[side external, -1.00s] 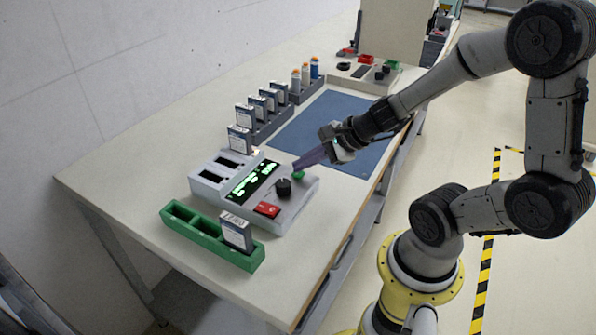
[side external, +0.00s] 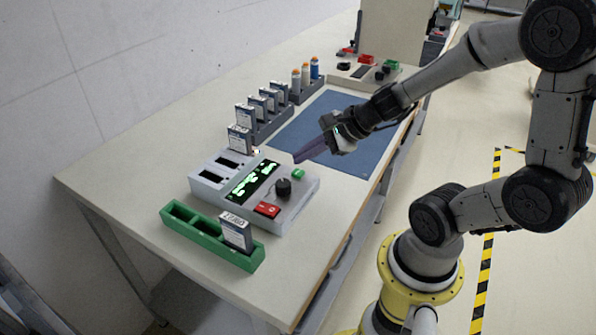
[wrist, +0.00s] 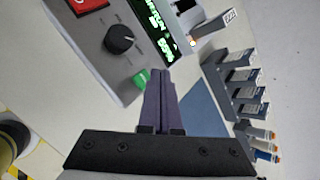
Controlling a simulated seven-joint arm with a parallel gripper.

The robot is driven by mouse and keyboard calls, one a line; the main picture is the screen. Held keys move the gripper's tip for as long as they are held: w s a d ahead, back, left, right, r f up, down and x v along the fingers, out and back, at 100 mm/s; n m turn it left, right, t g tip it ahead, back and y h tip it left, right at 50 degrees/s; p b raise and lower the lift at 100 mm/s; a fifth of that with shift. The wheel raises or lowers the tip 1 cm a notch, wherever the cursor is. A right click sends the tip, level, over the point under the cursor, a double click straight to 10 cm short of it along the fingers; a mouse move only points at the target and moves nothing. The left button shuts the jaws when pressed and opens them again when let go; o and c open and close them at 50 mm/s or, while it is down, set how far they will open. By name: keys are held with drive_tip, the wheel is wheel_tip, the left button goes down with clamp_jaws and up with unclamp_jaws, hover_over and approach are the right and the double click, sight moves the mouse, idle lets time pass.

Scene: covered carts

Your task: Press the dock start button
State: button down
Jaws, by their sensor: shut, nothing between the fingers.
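The dock (side external: 213,184) is a light grey box with a lit green display (side external: 252,182), a black knob (side external: 284,187), a red switch (side external: 267,209) and a green button (side external: 298,174). The green button also shows in the wrist view (wrist: 141,78), just beyond my fingertips. My gripper (side external: 297,158) is shut and empty, its purple fingers together. In the side view the tips are a little above and behind the button, apart from it. In the wrist view the fingertips (wrist: 159,72) appear close beside the button. Which marking the button carries cannot be read.
A green tray (side external: 190,228) holding one labelled pack (side external: 236,232) lies in front of the dock. Racks of packs (side external: 263,127) and bottles (side external: 306,83) stand behind.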

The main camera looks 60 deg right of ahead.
drive_tip(key=shift+r, duration=2.05)
wheel_tip(320, 180, up, 7)
drive_tip(key=d+r, duration=0.3)
drive_tip(key=d, duration=0.6)
drive_tip(key=shift+s, duration=0.25)
idle(0.3)
